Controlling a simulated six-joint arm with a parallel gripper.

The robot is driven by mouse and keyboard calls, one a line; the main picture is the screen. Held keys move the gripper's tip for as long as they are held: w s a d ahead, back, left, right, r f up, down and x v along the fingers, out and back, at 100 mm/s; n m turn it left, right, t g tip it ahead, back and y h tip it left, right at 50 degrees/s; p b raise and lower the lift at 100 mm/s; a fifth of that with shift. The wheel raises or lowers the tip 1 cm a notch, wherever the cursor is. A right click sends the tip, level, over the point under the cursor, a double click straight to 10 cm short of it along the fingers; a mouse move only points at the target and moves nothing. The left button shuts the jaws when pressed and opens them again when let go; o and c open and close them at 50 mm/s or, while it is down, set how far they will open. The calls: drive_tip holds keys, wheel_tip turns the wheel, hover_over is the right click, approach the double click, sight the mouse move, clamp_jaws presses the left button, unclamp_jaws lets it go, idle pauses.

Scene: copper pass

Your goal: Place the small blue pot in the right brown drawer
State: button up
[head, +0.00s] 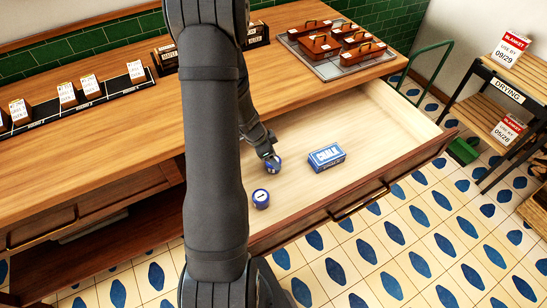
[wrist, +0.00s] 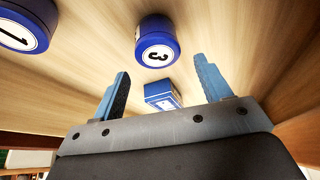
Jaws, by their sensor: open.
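The right brown drawer (head: 390,120) is pulled open and has a pale wood inside. A small blue pot with a white label marked 3 (wrist: 157,42) is on the drawer floor, just beyond my fingertips in the wrist view. In the head view this blue pot (head: 273,167) shows right at my gripper (head: 269,153). My gripper's blue fingers (wrist: 161,66) are apart with nothing held between them. A second blue pot, marked 1 (wrist: 22,28), is also in the drawer; in the head view it (head: 261,199) is nearer the front.
A blue chalk box (head: 326,157) lies in the drawer, right of the pots. The drawer floor further right is clear. A tray (head: 350,66) with several copper-brown boxes stands on the wooden counter. Small labelled blocks (head: 68,95) line the counter at left.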

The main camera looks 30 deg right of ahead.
drive_tip(key=v, duration=1)
drive_tip(key=x, duration=1.1)
drive_tip(key=shift+d+f, duration=0.1)
drive_tip(key=shift+f, duration=0.2)
drive_tip(key=shift+d+f, duration=0.1)
drive_tip(key=shift+f, duration=0.7)
drive_tip(key=shift+r, duration=0.1)
